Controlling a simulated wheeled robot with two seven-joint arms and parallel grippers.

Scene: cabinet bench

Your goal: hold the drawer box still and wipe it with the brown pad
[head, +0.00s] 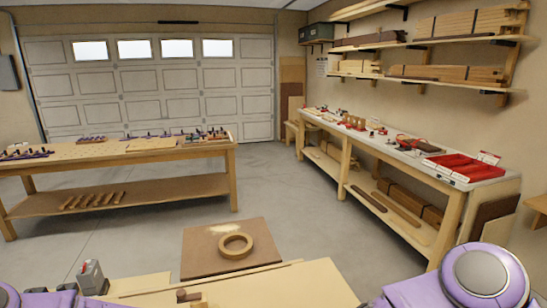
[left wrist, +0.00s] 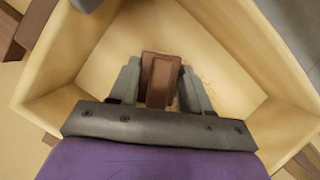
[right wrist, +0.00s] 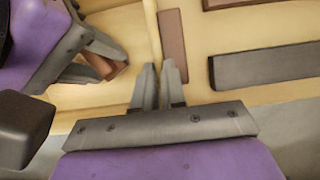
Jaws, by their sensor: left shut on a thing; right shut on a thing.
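The drawer box (left wrist: 225,30) is a pale, open wooden box that fills most of the left wrist view. My left gripper (left wrist: 162,85) is inside its walls, shut on the brown pad (left wrist: 162,68), over the box floor. Small specks show on the floor beside the pad. I cannot tell whether the pad touches the floor. In the right wrist view my right gripper (right wrist: 160,72) is shut on the thin upright wall of the drawer box (right wrist: 152,30). The left gripper and brown pad (right wrist: 117,70) show at the left there. Neither gripper shows in the head view.
A brown strip (right wrist: 172,40) and a dark grey bar (right wrist: 268,66) lie on the bench right of my right gripper. In the head view, a board with a tape roll (head: 235,245) lies beyond my bench (head: 290,287). Other benches stand farther off.

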